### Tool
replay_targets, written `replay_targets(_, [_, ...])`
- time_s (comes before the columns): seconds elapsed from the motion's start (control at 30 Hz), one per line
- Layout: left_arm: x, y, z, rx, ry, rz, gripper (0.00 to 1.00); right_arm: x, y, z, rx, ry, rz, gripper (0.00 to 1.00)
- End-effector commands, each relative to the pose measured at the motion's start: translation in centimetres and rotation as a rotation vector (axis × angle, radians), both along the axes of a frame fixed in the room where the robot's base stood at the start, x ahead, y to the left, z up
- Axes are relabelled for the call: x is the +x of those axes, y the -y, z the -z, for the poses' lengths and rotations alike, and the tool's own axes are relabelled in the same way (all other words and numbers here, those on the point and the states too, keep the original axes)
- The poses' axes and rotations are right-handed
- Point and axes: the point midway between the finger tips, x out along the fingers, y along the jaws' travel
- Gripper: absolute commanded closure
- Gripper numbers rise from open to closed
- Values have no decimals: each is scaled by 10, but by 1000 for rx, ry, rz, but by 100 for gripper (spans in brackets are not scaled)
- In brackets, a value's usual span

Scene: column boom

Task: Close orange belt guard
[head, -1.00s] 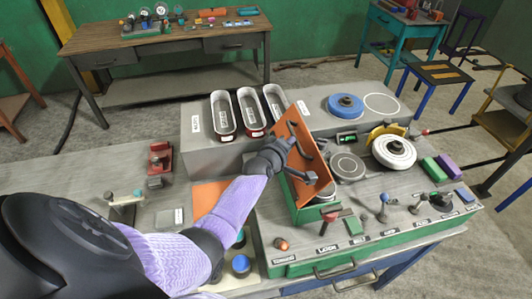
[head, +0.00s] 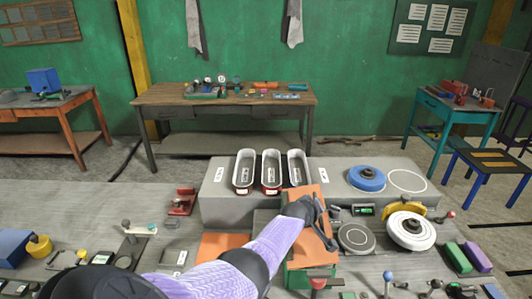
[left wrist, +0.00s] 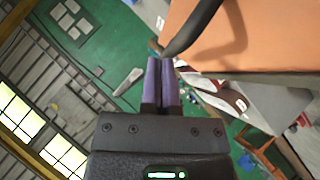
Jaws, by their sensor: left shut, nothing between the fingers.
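The orange belt guard (head: 316,250) stands raised and tilted above the green machine base (head: 308,283) in the head view. Its exact angle is hard to tell. In the left wrist view its orange panel (left wrist: 260,35) fills the upper right, with a dark curved handle (left wrist: 192,28) in front of it. My left gripper (head: 318,208) is at the guard, its arm covering part of the panel. In the left wrist view its purple fingers (left wrist: 161,78) are shut with nothing between them, close to the handle; contact is unclear. My right gripper is not in view.
Three grey bins (head: 271,172) stand on a raised grey block behind the guard. To the right are a blue disc (head: 367,179), a white wheel (head: 411,230) and a round grey plate (head: 356,238). A red-handled lever (head: 319,283) stands in front of the guard.

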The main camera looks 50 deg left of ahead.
Motion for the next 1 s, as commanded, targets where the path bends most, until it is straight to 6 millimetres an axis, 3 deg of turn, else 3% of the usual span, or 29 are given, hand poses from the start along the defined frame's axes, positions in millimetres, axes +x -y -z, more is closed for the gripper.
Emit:
replay_targets(0.4, [6, 5, 18, -1, 1, 0, 100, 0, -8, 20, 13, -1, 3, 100])
replay_targets(1.0, [6, 6, 21, -2, 1, 1, 100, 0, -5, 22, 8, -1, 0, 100])
